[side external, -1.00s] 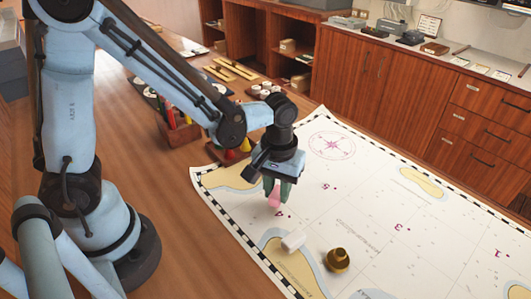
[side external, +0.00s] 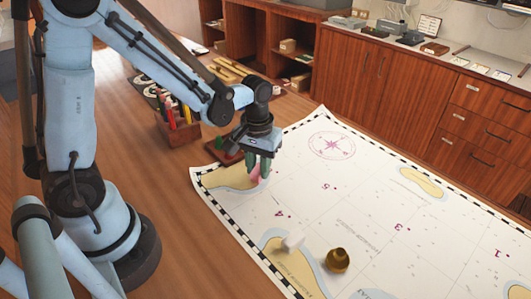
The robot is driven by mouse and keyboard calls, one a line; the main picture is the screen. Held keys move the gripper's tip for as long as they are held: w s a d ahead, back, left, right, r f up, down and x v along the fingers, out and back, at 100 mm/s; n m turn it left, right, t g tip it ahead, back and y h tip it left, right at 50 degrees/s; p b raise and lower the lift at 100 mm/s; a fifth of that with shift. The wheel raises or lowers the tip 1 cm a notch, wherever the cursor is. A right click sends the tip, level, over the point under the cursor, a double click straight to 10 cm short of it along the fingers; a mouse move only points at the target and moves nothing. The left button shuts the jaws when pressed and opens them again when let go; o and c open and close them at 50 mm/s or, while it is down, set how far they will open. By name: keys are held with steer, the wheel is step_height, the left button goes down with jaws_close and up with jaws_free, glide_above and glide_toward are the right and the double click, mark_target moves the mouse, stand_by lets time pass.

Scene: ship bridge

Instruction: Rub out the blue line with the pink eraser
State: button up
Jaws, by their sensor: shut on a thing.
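My gripper (side external: 261,168) is shut on the pink eraser (side external: 254,175), which shows at the fingers' lower left side. It is over the left corner of the white chart (side external: 330,205), beside a tan land patch. I cannot tell whether the eraser touches the paper. I cannot make out a separate blue line; pale blue bands edge the tan patches, and the gripper hides part of the chart under it.
A brass weight (side external: 337,260) and a small white object (side external: 292,242) are on the chart's near part. A wooden holder with pens (side external: 178,132) stands left of my gripper. Wooden cabinets (side external: 385,100) line the back. The chart's middle and right are mostly clear.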

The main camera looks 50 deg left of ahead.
mark_target(268, 191)
steer(key=d, duration=0.3)
steer(key=s+d, duration=0.1)
steer(key=d, duration=0.5)
steer(key=shift+s, duration=0.25)
steer(key=shift+f, duration=0.4)
stand_by(2.4)
stand_by(2.0)
steer(key=shift+w+a, duration=0.15)
steer(key=shift+a, duration=1)
steer(key=shift+w+a, duration=0.2)
steer(key=shift+a, duration=0.9)
steer(key=shift+a, duration=0.1)
steer(key=shift+w+a, duration=0.2)
steer(key=shift+a, duration=0.8)
